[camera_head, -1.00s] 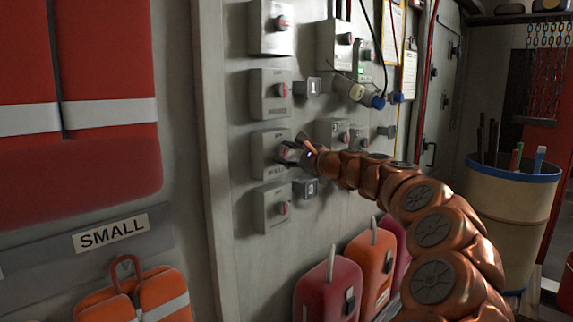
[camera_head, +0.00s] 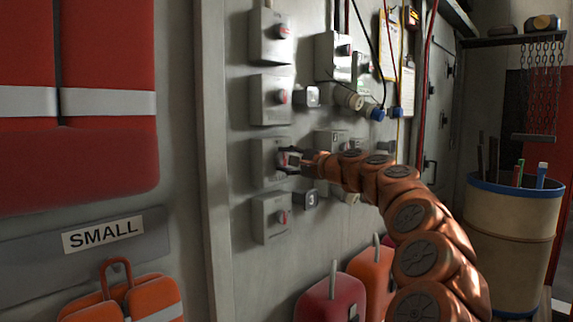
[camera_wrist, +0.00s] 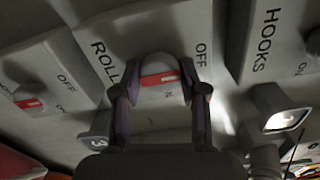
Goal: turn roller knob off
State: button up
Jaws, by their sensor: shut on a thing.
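The roller box (camera_wrist: 105,55) is a grey wall box whose visible lettering begins "ROLL", with "OFF" at the right in the wrist view. Its knob (camera_wrist: 157,72) is grey with a red bar lying nearly level in that view. My gripper (camera_wrist: 162,92) has a finger on each side of the knob and is shut on it. In the head view the roller box (camera_head: 262,158) is third down in the left column, and my gripper (camera_head: 290,160) reaches it from the right. The fingers partly hide the knob there.
Similar knob boxes sit close above (camera_head: 262,98) and below (camera_head: 264,222). A box marked "HOOKS" (camera_wrist: 262,25) is beside the roller box in the wrist view. Number plates (camera_head: 309,199) and cables (camera_head: 367,45) are near my arm. Red cases (camera_head: 330,302) stand below.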

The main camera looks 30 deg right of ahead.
dwell(0.3)
jog(key=o, duration=1.1)
jog(key=shift+o, duration=0.2)
jog(key=shift+s, duration=0.15)
jog(key=v, duration=1.1)
jog(key=shift+s, duration=0.4)
jog(key=shift+d, duration=0.15)
